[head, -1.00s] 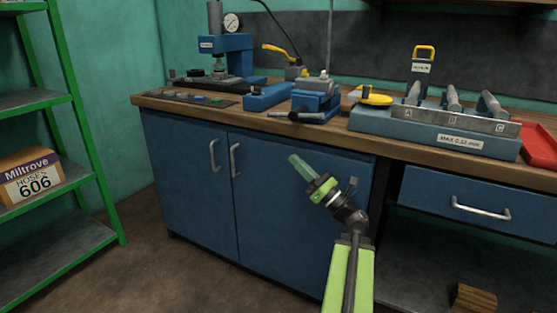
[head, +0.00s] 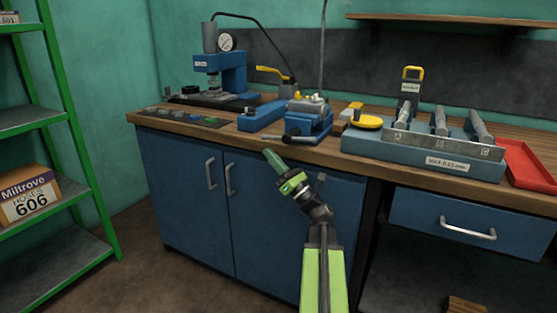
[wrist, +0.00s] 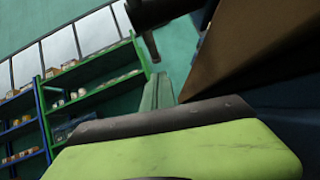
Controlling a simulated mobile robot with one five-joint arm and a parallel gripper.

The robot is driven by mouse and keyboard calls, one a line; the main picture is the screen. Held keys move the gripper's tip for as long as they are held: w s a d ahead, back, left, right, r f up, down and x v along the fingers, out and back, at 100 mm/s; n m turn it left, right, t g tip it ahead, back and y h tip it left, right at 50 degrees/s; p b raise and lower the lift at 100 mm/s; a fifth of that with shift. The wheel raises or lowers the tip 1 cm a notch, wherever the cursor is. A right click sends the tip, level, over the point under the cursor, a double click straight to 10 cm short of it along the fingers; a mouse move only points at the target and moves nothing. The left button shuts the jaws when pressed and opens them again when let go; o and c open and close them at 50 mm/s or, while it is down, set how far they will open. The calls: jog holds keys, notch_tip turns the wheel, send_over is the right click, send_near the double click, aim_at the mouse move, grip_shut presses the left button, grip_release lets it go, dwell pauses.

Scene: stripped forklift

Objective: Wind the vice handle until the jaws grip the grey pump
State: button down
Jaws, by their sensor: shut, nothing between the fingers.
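The blue vice (head: 310,124) stands at the front edge of the bench. The grey pump (head: 308,104) sits at the top of the vice; I cannot tell whether the jaws touch it. The dark vice handle (head: 285,140) sticks out at the vice's front, over the bench edge. My gripper (head: 272,159) is shut and empty, in front of the bench edge, just below and left of the handle. In the wrist view my green fingers (wrist: 158,92) are together. A dark round part with a short bar (wrist: 151,46), perhaps the handle, shows just above them.
The bench top (head: 345,165) carries a blue press (head: 232,75) at left, a block rack (head: 420,150) and a red tray (head: 528,165) at right. A green shelf (head: 75,150) stands at far left. The floor before the cabinet is clear.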

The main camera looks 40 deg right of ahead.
aim_at(265, 139)
notch_tip(265, 139, up, 2)
jog(key=shift+w+d+p, duration=0.15)
jog(key=shift+p, duration=0.3)
jog(key=r+p, duration=0.1)
jog(key=w+r+p, duration=0.1)
jog(key=r+p, duration=0.1)
jog(key=shift+w+a, duration=0.1)
jog(key=shift+a, duration=0.1)
jog(key=shift+a+f, duration=0.1)
jog(key=shift+f, duration=0.1)
